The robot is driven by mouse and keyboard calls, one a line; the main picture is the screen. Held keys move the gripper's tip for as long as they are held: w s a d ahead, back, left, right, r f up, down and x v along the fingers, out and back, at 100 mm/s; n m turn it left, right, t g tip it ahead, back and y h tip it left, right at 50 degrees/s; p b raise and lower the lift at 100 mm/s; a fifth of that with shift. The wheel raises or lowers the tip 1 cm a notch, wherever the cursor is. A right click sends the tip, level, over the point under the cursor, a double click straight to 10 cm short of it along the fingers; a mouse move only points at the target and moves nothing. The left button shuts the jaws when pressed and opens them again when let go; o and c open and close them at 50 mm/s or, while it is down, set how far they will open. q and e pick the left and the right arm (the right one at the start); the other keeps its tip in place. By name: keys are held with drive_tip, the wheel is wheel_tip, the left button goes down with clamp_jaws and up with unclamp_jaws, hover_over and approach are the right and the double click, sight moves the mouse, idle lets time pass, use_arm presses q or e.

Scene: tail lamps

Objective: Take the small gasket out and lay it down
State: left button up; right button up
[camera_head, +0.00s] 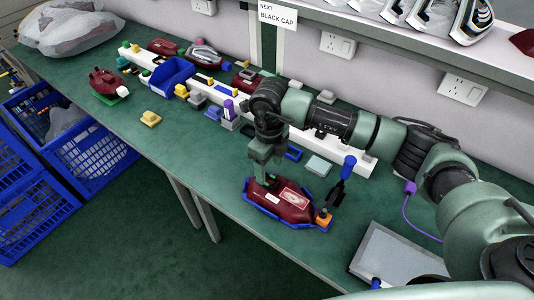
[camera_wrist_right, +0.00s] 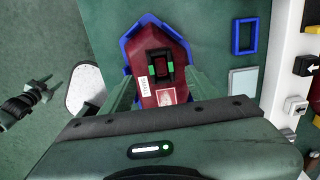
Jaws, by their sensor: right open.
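The dark red tail lamp (camera_head: 282,198) lies in a blue cradle (camera_head: 258,212) near the front of the green bench. In the right wrist view a small black rectangular ring, seemingly the small gasket (camera_wrist_right: 157,57), sits on the lamp (camera_wrist_right: 141,68), with a green patch at either side. My right gripper (camera_head: 265,176) is open and points down over the lamp; its fingers (camera_wrist_right: 160,80) stand either side of it in the wrist view. I cannot tell whether they touch the ring. A dark jointed part, seemingly my left gripper (camera_wrist_right: 40,86), shows at the wrist view's left edge.
A blue rectangular frame (camera_wrist_right: 234,37) and a pale square plate (camera_head: 319,166) lie behind the lamp, before the white rail (camera_head: 350,160). A grey panel (camera_head: 395,258) lies further right.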

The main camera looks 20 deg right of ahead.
sight(268, 181)
drive_tip(key=shift+s+f, duration=0.1)
drive_tip(key=shift+f, duration=0.7)
drive_tip(key=shift+w+f+p, duration=0.25)
drive_tip(key=shift+f+p, duration=0.05)
drive_tip(key=shift+f, duration=1.5)
drive_tip(key=c, duration=0.4)
clamp_jaws()
drive_tip(key=c, duration=0.5)
unclamp_jaws()
drive_tip(key=shift+c, duration=0.2)
use_arm(q)
drive_tip(key=shift+s+r, duration=0.25)
drive_tip(key=shift+r, duration=0.2)
use_arm(e)
clamp_jaws()
